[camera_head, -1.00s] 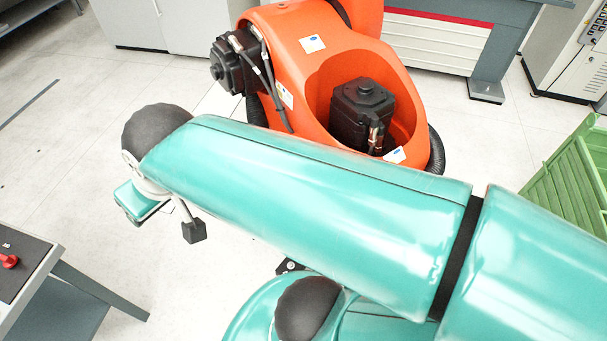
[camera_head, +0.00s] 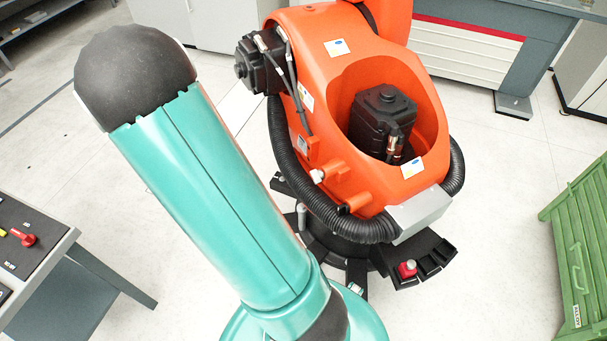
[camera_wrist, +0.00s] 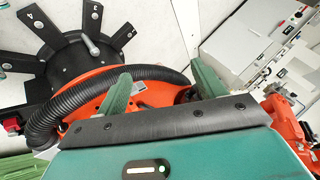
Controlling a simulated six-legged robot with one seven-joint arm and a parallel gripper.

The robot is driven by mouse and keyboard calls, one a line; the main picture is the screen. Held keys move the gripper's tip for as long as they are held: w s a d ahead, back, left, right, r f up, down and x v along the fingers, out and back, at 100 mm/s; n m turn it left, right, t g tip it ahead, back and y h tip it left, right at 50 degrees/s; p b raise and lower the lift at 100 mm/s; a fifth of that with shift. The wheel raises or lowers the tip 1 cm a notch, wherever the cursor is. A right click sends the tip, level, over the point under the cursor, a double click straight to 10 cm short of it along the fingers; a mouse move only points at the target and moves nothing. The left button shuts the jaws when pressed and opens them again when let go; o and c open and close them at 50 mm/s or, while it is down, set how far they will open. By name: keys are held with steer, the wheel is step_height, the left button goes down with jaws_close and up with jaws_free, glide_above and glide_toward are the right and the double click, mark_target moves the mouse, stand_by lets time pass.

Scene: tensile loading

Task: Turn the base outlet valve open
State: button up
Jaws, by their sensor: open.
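A small red part (camera_head: 407,268) sits on the black base (camera_head: 430,258) of an orange industrial robot. A red part also shows at the left edge of the wrist view (camera_wrist: 12,125). Another red handle (camera_head: 23,237) sits on a dark panel at the left. I cannot tell for sure which of these is the outlet valve. My gripper (camera_wrist: 163,83) shows in the wrist view with its two green fingers apart and nothing between them. It points toward the orange robot and its black hose. My gripper is out of sight in the head view.
The orange robot (camera_head: 345,175) stands in the middle, with a thick black hose (camera_head: 300,185) around it. A green crate (camera_head: 582,250) stands at the right. A table (camera_head: 45,270) is at the left. White floor lies clear between the orange robot and the crate.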

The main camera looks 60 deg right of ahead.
steer(key=s+d+f+m+g+h, duration=0.4)
steer(key=s+d+f+m+g, duration=0.1)
steer(key=s+d+f, duration=0.45)
steer(key=m+g+h, duration=0.3)
steer(key=g, duration=0.2)
glide_toward(313, 178)
steer(key=x, duration=1.1)
steer(key=c, duration=1)
